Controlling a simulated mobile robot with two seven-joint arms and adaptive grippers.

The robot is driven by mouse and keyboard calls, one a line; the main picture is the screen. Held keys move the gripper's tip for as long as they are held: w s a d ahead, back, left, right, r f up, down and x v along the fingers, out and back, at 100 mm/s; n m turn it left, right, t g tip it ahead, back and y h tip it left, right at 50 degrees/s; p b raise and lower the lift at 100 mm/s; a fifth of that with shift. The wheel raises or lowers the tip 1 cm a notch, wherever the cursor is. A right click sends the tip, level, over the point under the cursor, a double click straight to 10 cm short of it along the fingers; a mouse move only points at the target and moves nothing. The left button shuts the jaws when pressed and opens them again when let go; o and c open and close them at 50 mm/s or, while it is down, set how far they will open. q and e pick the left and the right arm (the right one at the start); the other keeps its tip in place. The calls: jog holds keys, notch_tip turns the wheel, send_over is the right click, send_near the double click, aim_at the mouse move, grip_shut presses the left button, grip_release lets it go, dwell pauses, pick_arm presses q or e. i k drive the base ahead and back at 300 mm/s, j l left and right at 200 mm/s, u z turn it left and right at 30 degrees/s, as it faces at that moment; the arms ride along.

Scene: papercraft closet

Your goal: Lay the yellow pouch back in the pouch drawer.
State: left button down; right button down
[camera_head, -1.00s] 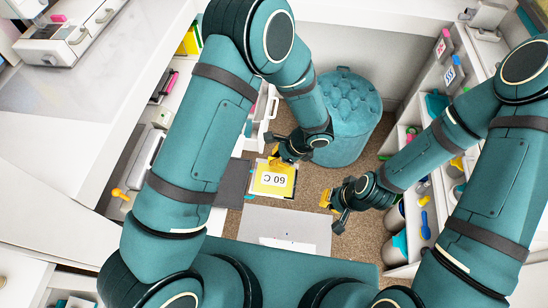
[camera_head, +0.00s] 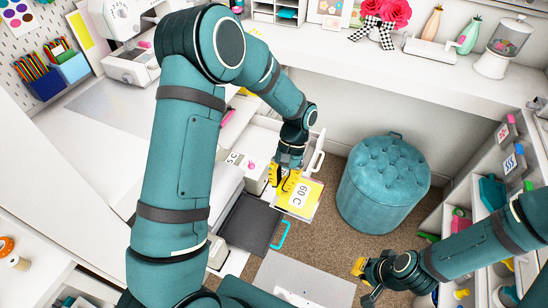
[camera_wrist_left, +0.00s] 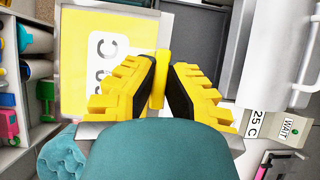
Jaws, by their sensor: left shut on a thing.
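The yellow pouch (camera_head: 311,190) has a white label reading 60 C. It lies between the teal stool and a dark grey panel in the head view, and fills the upper left of the left wrist view (camera_wrist_left: 75,75). My left gripper (camera_head: 287,182) is shut on the pouch's yellow tab (camera_wrist_left: 159,80); its yellow fingers (camera_wrist_left: 160,85) flank the tab. A pulled-out white drawer (camera_head: 318,150) with a loop handle is just beyond the gripper; I cannot tell whether it is the pouch drawer. My right gripper (camera_head: 361,270) is over the carpet; its jaw state is unclear.
A teal tufted stool (camera_head: 384,185) stands right of the pouch. The dark grey panel (camera_head: 248,222) with a teal handle is lower left. A label reading 25 C (camera_wrist_left: 252,124) shows in the wrist view. Shelves (camera_head: 470,200) line the right side.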

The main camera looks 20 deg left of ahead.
aim_at(267, 146)
jog(key=i+u, duration=0.2)
jog(key=i, duration=1.3)
